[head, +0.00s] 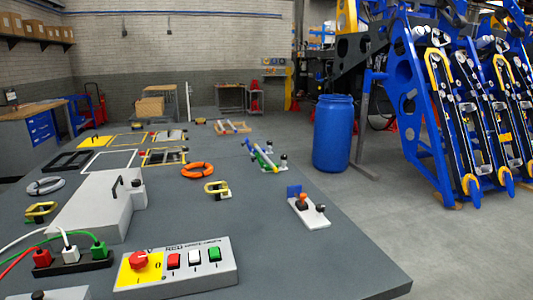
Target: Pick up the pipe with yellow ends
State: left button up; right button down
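Slim blue, green and greyish pipe-like parts (264,159) lie slanting on small supports near the right edge of the grey table. They are small in the head view. I cannot clearly tell which of them has yellow ends. Neither my left nor my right gripper is in view.
The grey table (300,252) also holds a switch box (190,268), a power strip with plugs (72,262), a white box (95,208), an orange ring (197,170), and a joystick unit (307,210). A blue barrel (333,135) stands right of the table.

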aim_at(269, 162)
jog(key=i+l+z, duration=0.2)
jog(key=l, duration=0.2)
jog(key=l+z, duration=0.2)
jog(key=l, duration=0.15)
jog(key=i+l+z, duration=0.25)
jog(key=l+z, duration=0.15)
jog(key=i+l+z, duration=0.95)
jog(key=i+z, duration=0.15)
jog(key=i, duration=0.25)
jog(key=i+u, duration=0.65)
jog(key=u, duration=0.15)
jog(key=i+u, duration=0.4)
jog(key=i+j+u, duration=0.15)
jog(key=i+u, duration=0.45)
jog(key=u, duration=0.15)
jog(key=i+u, duration=0.4)
jog(key=i+l+u, duration=0.15)
jog(key=i+u, duration=0.25)
jog(key=i+l+u, duration=0.4)
jog(key=i, duration=0.2)
